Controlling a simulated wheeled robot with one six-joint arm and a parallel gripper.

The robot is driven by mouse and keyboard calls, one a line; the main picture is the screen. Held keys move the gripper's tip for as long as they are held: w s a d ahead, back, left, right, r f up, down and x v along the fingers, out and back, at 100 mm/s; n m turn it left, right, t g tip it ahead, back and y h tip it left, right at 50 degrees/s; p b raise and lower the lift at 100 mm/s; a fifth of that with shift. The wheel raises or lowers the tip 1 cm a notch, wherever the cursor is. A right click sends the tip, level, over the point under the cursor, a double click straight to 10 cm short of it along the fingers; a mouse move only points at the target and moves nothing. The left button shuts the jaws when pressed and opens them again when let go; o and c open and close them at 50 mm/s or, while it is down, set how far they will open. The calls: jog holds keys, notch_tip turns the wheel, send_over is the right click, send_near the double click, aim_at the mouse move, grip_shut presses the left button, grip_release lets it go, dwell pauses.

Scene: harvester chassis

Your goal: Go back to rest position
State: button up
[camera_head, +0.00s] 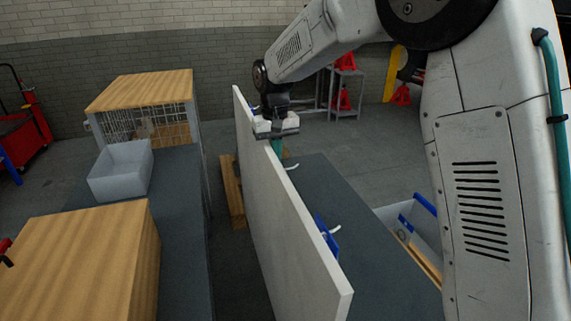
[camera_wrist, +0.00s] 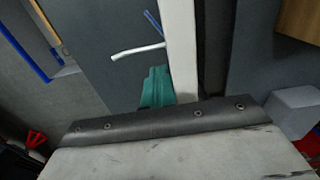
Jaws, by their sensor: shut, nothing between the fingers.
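My gripper (camera_head: 276,126) is at the end of my arm, above the top edge of a tall white panel (camera_head: 285,220) near its far end. The gripper is shut and empty. In the wrist view, the grey gripper body fills the bottom and the panel's white edge (camera_wrist: 182,50) runs up from behind it. A teal item (camera_head: 277,147) shows just below the gripper on the panel's right side. It also shows in the wrist view (camera_wrist: 157,88), next to a white hook (camera_wrist: 137,51). The fingertips themselves are mostly hidden.
Left of the panel are a wooden block (camera_head: 80,265), a pale bin (camera_head: 122,170) and a wood-topped wire cage (camera_head: 145,92). Right of it are a dark table (camera_head: 330,190), a blue item (camera_head: 326,238) on the panel and a blue-handled crate (camera_head: 420,235). Open floor lies behind.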

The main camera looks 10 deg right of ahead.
jog(key=o, duration=0.6)
jog(key=shift+w+d+r, duration=0.1)
jog(key=shift+d+r, duration=0.85)
jog(key=shift+d, duration=0.25)
jog(key=shift+o, duration=0.2)
jog(key=s+d+r, duration=0.2)
jog(key=d, duration=0.1)
jog(key=shift+s+d+r, duration=0.15)
jog(key=shift+s+r, duration=0.15)
jog(key=s+d+r, duration=0.3)
jog(key=s, duration=0.4)
jog(key=s+d+r, duration=0.3)
jog(key=s, duration=0.4)
jog(key=s+d+f, duration=0.1)
jog(key=s+d, duration=0.1)
jog(key=s, duration=0.9)
jog(key=s+d+f+m+t, duration=0.1)
jog(key=s+d+f, duration=0.1)
jog(key=s, duration=1)
jog(key=shift+s+d, duration=0.2)
jog(key=shift+s, duration=0.05)
jog(key=shift+f, duration=0.1)
